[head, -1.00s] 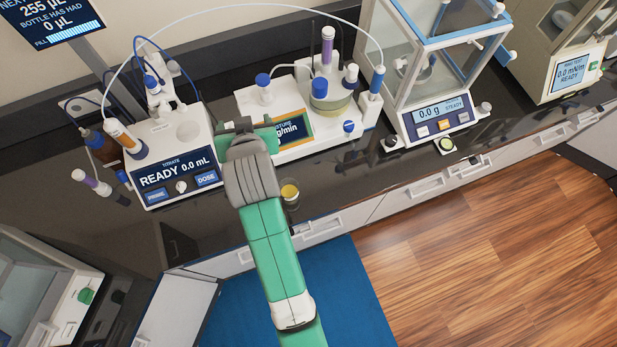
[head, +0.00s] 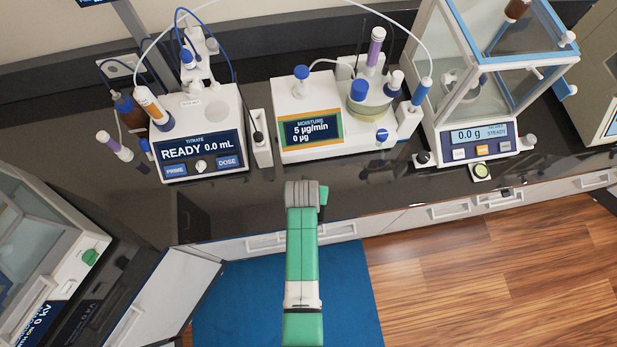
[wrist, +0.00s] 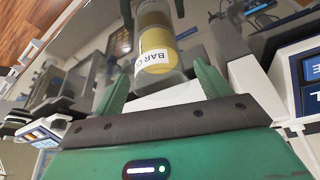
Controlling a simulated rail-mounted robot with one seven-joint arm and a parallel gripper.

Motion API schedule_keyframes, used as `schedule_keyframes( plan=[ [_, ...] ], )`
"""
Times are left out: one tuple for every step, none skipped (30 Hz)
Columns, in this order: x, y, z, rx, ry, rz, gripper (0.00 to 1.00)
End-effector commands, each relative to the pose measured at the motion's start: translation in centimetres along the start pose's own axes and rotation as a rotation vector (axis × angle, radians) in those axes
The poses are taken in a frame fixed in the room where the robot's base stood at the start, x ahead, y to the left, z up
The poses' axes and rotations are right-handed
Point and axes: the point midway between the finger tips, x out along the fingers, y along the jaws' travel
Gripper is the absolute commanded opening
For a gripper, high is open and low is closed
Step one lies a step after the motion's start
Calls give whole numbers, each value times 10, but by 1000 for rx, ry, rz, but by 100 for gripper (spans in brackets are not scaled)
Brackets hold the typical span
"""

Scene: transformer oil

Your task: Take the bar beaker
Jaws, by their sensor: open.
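The bar beaker (wrist: 155,48) is clear, holds yellow liquid and has a white label reading "BAR". In the wrist view it stands just beyond and between the green fingers of my gripper (wrist: 160,82). My gripper is open, and I see no clear contact with the beaker.
The titrator (head: 203,140) and the moisture unit (head: 310,125) stand behind my arm on the dark counter. A balance (head: 480,140) is to the right. An open-fronted unit (head: 40,235) is at lower left. Dark counter is clear left of my wrist.

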Motion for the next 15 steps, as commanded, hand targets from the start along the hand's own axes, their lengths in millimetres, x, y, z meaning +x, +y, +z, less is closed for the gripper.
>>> schedule_keyframes(
  plan=[
    [9,0,0,1,-1,0,76],
    [14,0,0,1,0,0,76],
    [18,0,0,1,-1,0,76],
    [20,0,-1,1,0,0,76],
    [22,0,-1,1,1,0,76],
    [23,0,-1,1,1,0,76],
    [23,1,0,0,1,0,76],
    [23,1,0,0,1,0,76],
    [23,1,0,0,1,0,76],
    [23,1,0,0,1,0,76],
    [23,1,0,0,1,0,76],
    [23,0,0,0,1,0,76],
    [23,0,0,0,1,0,70],
    [23,0,0,0,1,0,64],
    [23,0,0,0,1,0,56]
  ],
)
